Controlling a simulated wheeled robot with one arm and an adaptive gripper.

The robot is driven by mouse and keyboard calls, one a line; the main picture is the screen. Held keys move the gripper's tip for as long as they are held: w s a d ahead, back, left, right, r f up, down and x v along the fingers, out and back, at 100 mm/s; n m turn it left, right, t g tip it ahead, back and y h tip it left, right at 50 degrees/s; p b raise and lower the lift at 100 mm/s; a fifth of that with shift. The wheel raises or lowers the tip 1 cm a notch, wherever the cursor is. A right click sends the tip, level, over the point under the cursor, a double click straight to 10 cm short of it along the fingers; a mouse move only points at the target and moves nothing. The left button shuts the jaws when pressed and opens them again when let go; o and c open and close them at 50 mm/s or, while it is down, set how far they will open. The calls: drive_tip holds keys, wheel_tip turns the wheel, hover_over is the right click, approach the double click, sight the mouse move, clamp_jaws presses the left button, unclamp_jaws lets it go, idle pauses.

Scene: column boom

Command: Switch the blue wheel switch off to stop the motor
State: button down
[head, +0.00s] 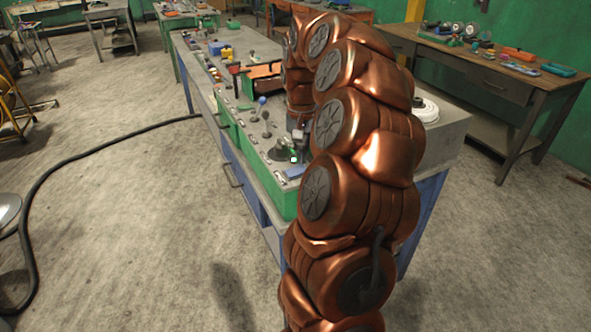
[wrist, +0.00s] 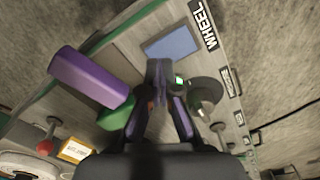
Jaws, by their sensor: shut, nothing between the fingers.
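The blue wheel switch, a flat blue rectangle (wrist: 172,42), lies on the grey panel beside a black label reading WHEEL (wrist: 204,24). In the head view a blue patch (head: 296,171) shows near the panel's front end, partly cut off by my arm. My gripper (wrist: 158,70) is shut and empty, its fingertips just below the blue switch in the wrist picture. I cannot tell if they touch it. In the head view my gripper (head: 303,136) is mostly hidden behind my arm. Whether the switch is on or off is unclear.
A dark round knob (wrist: 206,92) and a small lit green spot (wrist: 179,80) are right of the fingers. A purple block (wrist: 92,76) and green block (wrist: 116,115) are left. A red knob (wrist: 46,146) stands lower left. A black cable (head: 90,143) crosses the floor.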

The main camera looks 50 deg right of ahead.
sight(301, 168)
drive_tip(key=shift+f+b, duration=0.8)
drive_tip(key=shift+f, duration=0.35)
idle(1.4)
drive_tip(key=shift+r, duration=0.1)
drive_tip(key=shift+r+p, duration=0.85)
drive_tip(key=shift+r, duration=2.55)
